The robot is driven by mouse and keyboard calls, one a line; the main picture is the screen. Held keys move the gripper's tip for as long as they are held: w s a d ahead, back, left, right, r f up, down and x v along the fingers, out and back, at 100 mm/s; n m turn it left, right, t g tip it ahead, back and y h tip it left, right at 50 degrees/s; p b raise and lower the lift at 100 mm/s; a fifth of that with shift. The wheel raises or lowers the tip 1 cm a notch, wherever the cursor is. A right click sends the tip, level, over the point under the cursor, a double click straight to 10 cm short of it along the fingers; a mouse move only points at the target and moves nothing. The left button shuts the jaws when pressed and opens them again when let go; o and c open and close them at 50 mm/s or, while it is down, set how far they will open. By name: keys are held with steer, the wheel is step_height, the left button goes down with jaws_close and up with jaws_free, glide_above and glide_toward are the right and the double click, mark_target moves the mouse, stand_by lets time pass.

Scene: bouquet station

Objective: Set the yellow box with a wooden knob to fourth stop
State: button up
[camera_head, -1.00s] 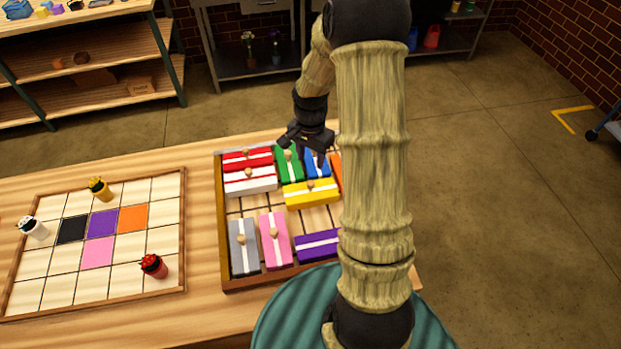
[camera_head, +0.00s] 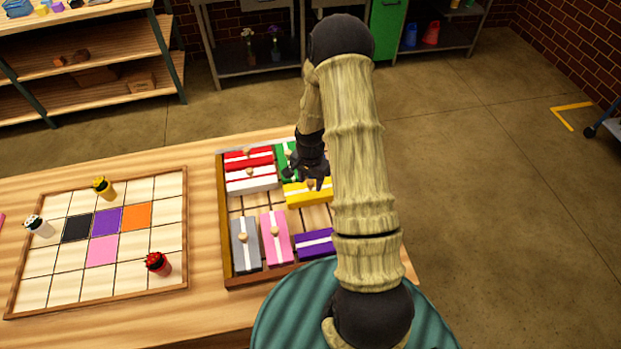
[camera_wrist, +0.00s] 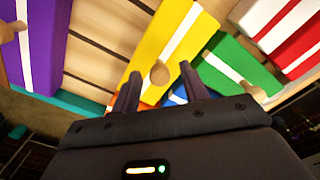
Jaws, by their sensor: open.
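The yellow box (camera_head: 302,202) has a white stripe and a round wooden knob (camera_wrist: 159,73). It lies in the right middle of the wooden tray (camera_head: 222,225), in front of the green box (camera_head: 283,160). My gripper (camera_head: 315,183) is over the yellow box and covers part of it in the head view. In the wrist view my gripper (camera_wrist: 160,84) is open, with the knob showing between its fingertips. I cannot tell whether the fingers touch the knob. No stop marks can be made out.
Red (camera_head: 248,163), white (camera_head: 250,184), grey (camera_head: 238,255), pink (camera_head: 268,250) and purple (camera_head: 305,250) boxes share the tray. Bare slats show around the middle. A grid board (camera_head: 160,190) with coloured squares and small flower-topped pieces lies to the left.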

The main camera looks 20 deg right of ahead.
jaws_close()
steer(key=w+a+b, duration=0.1)
steer(key=a, duration=0.4)
steer(key=w+a+b, duration=0.1)
steer(key=a, duration=0.5)
steer(key=w+a+b, duration=0.1)
steer(key=a+b, duration=0.1)
steer(key=a, duration=0.4)
steer(key=shift+w, duration=0.2)
steer(key=shift+w+a, duration=0.1)
steer(key=shift+a, duration=0.25)
steer(key=shift+r, duration=0.1)
jaws_free()
steer(key=shift+a, duration=0.15)
